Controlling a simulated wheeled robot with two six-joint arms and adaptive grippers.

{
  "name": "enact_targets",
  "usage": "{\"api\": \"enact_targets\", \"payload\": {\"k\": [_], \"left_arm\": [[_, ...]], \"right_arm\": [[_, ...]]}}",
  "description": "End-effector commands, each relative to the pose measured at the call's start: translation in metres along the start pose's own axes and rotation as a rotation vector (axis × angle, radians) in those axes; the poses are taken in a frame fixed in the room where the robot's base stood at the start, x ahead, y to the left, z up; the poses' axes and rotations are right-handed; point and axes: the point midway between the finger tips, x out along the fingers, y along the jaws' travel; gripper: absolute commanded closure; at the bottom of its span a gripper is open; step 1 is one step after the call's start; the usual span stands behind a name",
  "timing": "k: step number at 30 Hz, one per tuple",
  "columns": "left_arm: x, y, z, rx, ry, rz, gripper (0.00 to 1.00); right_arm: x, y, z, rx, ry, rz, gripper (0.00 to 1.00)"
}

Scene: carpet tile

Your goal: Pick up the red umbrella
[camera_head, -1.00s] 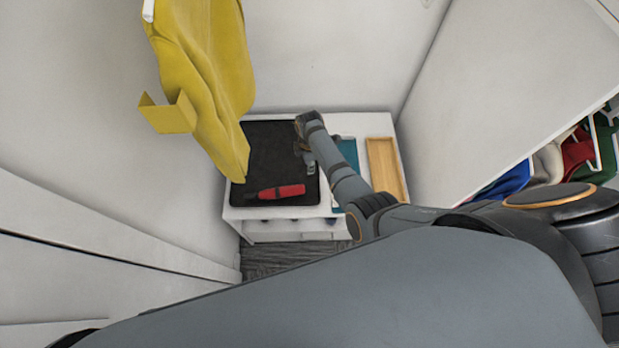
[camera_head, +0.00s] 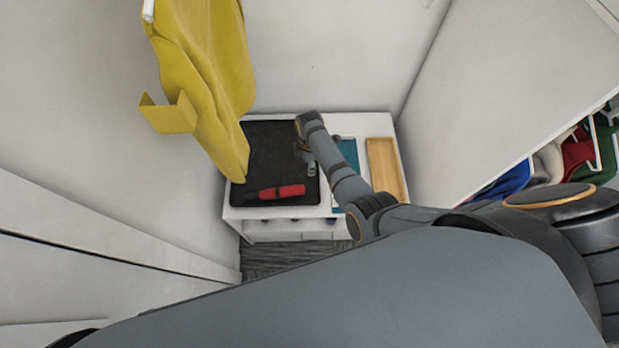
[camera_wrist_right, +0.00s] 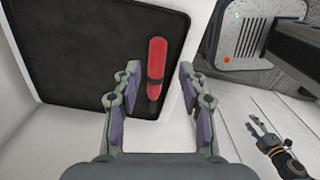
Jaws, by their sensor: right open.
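The red umbrella (camera_head: 280,192) is folded, with a black handle end, and lies on the near part of a black mat (camera_head: 262,150) on a white cabinet. In the right wrist view the umbrella (camera_wrist_right: 157,62) lies between the lines of the two open fingers of my right gripper (camera_wrist_right: 157,80), with its dark end toward the gripper; I see no contact. In the head view my right gripper (camera_head: 307,160) is partly hidden by its own arm, over the mat's right side, beyond the umbrella. My left gripper is not seen in the head view.
A yellow coat (camera_head: 205,75) hangs above the mat's left edge. A teal item (camera_head: 348,155) and a wooden tray (camera_head: 385,165) lie on the cabinet top (camera_head: 365,122) at right. Walls close in on both sides. Clothes on hangers (camera_head: 575,150) show at far right.

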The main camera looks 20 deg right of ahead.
Motion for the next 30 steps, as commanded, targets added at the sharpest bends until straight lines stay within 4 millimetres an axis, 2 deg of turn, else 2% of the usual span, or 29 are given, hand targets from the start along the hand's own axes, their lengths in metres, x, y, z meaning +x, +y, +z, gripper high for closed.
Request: {"api": "enact_targets", "payload": {"k": [1, 7, 16, 19, 23, 30], "left_arm": [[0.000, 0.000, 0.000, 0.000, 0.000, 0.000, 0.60], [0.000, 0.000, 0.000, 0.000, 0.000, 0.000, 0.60], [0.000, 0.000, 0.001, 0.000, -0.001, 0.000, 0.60], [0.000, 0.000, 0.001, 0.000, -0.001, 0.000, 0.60], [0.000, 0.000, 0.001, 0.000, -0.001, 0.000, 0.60], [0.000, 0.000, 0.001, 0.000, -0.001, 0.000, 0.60]], "right_arm": [[0.000, 0.000, 0.000, 0.000, 0.000, 0.000, 0.47], [0.000, 0.000, 0.000, 0.000, 0.000, 0.000, 0.20], [0.000, 0.000, 0.000, 0.000, 0.000, 0.000, 0.20], [-0.006, 0.001, 0.000, 0.000, 0.001, 0.002, 0.20], [-0.030, 0.001, 0.000, 0.001, 0.001, 0.004, 0.20], [-0.088, 0.001, -0.001, 0.000, 0.002, 0.004, 0.20]]}}
